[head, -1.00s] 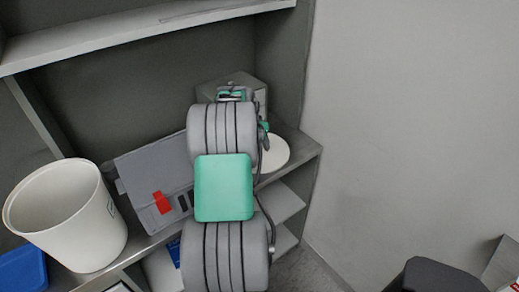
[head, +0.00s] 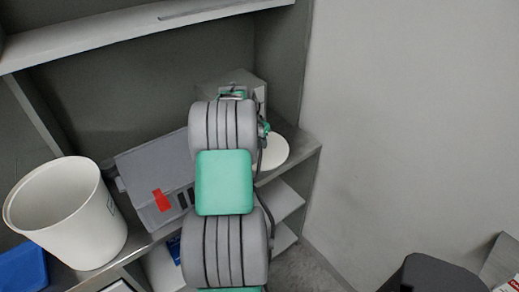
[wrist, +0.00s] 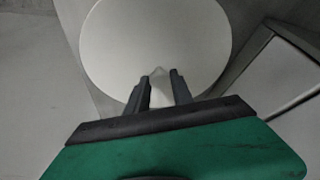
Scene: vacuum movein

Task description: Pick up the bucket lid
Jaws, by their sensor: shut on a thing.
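The bucket lid (head: 273,152) is a flat white disc at the right end of the middle shelf, partly hidden behind my arm in the head view. In the wrist view the lid (wrist: 155,40) fills the upper middle, with a small raised white piece at its near edge. My gripper (wrist: 160,82) has its two dark fingers on either side of that piece and is shut on it. In the head view my arm hides the gripper. I cannot tell whether the lid is clear of the shelf. A white open bucket (head: 68,215) stands at the left.
A grey case with a red patch (head: 161,200) lies on the shelf left of my arm. A grey box (head: 245,82) stands behind the arm. A blue object (head: 22,268) is at the lower left. An upper shelf (head: 140,30) runs overhead, and a plain wall (head: 410,120) rises at right.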

